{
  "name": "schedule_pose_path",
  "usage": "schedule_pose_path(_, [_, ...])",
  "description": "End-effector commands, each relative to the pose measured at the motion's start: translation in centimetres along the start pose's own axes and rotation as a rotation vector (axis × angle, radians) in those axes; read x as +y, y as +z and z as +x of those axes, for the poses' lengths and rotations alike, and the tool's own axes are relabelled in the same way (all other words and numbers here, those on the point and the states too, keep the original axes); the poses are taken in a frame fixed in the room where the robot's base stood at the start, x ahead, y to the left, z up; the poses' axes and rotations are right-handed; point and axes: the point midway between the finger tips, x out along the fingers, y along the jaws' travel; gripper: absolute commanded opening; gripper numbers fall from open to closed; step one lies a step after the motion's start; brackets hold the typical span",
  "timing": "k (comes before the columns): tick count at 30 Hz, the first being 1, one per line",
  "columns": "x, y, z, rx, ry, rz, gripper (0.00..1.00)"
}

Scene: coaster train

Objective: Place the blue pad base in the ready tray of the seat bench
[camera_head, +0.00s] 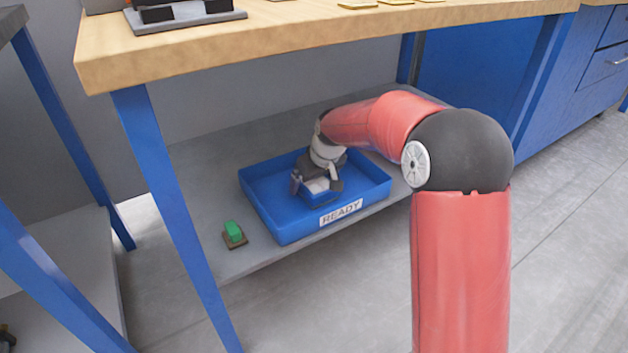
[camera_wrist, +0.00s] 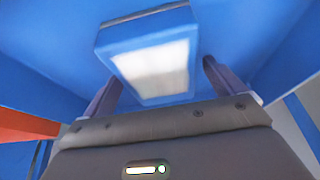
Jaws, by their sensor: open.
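The blue pad base (camera_wrist: 148,35), a blue block with a pale rectangular face, is inside the blue ready tray (camera_head: 268,222), which has a "READY" label on its front. In the head view the pad base (camera_head: 318,186) shows partly, under my gripper (camera_head: 316,181). My gripper is low in the tray with its fingers open. In the wrist view the pad base extends forward from between the two spread fingers (camera_wrist: 160,80). I cannot tell whether the fingers touch it, or whether its underside rests on the tray floor.
The tray stands on the grey lower shelf (camera_head: 205,180) of the bench. A small green item on a brown base (camera_head: 234,234) lies left of the tray. The wooden bench top (camera_head: 300,38) hangs above, with blue legs (camera_head: 165,190) at the sides. Blue drawers (camera_head: 605,65) stand right.

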Motion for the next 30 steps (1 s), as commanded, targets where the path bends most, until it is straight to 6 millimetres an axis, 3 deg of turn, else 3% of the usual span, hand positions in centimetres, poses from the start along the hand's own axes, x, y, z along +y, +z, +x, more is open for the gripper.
schedule_pose_path(15, [0.1,-0.1,-10.1,0.004,0.002,0.001,0.94])
schedule_pose_path(26, [0.0,0.1,-11.9,0.001,0.003,0.002,0.94])
schedule_pose_path(30, [0.0,2.0,-14.4,0.003,0.035,0.03,0.94])
